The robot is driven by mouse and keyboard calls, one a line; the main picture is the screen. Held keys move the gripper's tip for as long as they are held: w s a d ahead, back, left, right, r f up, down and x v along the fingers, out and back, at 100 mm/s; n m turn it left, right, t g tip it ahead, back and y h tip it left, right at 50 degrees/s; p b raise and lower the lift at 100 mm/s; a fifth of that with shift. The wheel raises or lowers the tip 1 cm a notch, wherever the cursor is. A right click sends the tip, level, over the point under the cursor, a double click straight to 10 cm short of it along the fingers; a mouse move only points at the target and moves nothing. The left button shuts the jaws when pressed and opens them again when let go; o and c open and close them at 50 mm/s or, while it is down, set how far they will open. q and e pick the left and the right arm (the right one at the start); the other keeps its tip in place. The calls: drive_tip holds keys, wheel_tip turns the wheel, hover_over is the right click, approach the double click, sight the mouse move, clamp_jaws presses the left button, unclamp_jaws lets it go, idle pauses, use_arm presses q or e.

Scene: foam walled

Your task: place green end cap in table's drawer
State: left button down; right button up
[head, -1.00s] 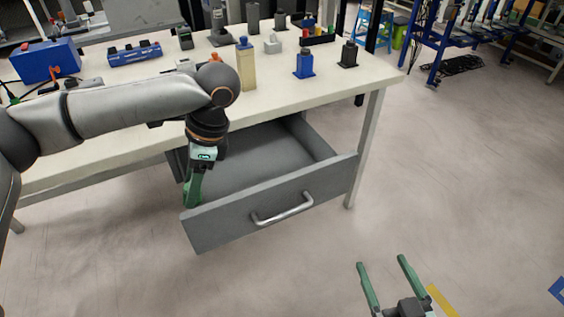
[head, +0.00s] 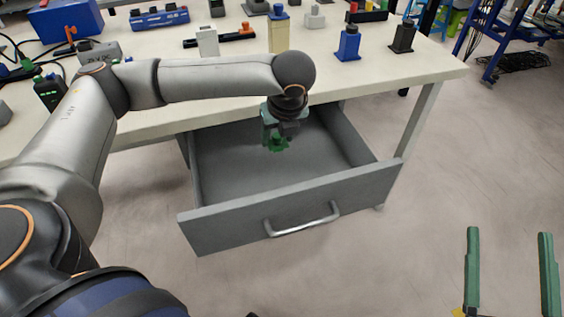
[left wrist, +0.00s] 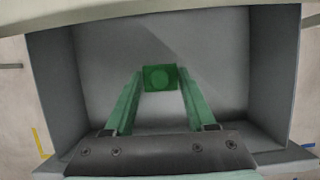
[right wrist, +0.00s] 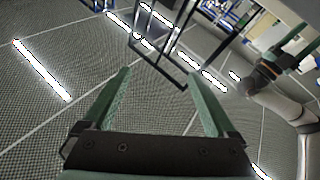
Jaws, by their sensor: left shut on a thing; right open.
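The green end cap (left wrist: 160,78) is held between the green fingers of my left gripper (left wrist: 158,84). In the head view the end cap (head: 278,144) shows small at the tip of my left gripper (head: 276,138), over the inside of the drawer. The grey drawer (head: 290,212) is pulled out below the table top, and it looks empty. In the left wrist view the drawer's walls (left wrist: 272,75) surround the end cap; its height above the floor of the drawer is hard to tell. My right gripper (head: 511,275) is open and empty, at the lower right; it also shows in the right wrist view (right wrist: 157,85).
The table (head: 400,75) carries a blue block (head: 348,44), a black block (head: 402,38), a tan block (head: 279,32), a white block (head: 207,42) and a blue box (head: 66,17). The floor right of the drawer is clear.

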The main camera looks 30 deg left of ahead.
sight(279, 147)
use_arm(q)
wheel_tip(279, 147, down, 4)
drive_tip(key=shift+r+b, duration=0.15)
drive_tip(key=shift+b, duration=0.4)
drive_tip(key=shift+f, duration=0.25)
wheel_tip(279, 147, down, 3)
drive_tip(key=shift+s+r+b, duration=0.1)
drive_tip(key=shift+r+b, duration=0.1)
drive_tip(key=shift+b, duration=0.55)
drive_tip(key=shift+f+b, duration=0.3)
drive_tip(key=shift+f, duration=0.7)
drive_tip(key=shift+r, duration=0.1)
use_arm(e)
drive_tip(key=s+a+r+n+t+y, duration=0.1)
drive_tip(key=s+r+n+y, duration=0.4)
drive_tip(key=r+y, duration=0.1)
drive_tip(key=shift+s+r+y, duration=0.3)
drive_tip(key=shift+y, duration=0.2)
drive_tip(key=shift+r, duration=0.15)
use_arm(q)
drive_tip(key=shift+c, duration=1.1)
unclamp_jaws()
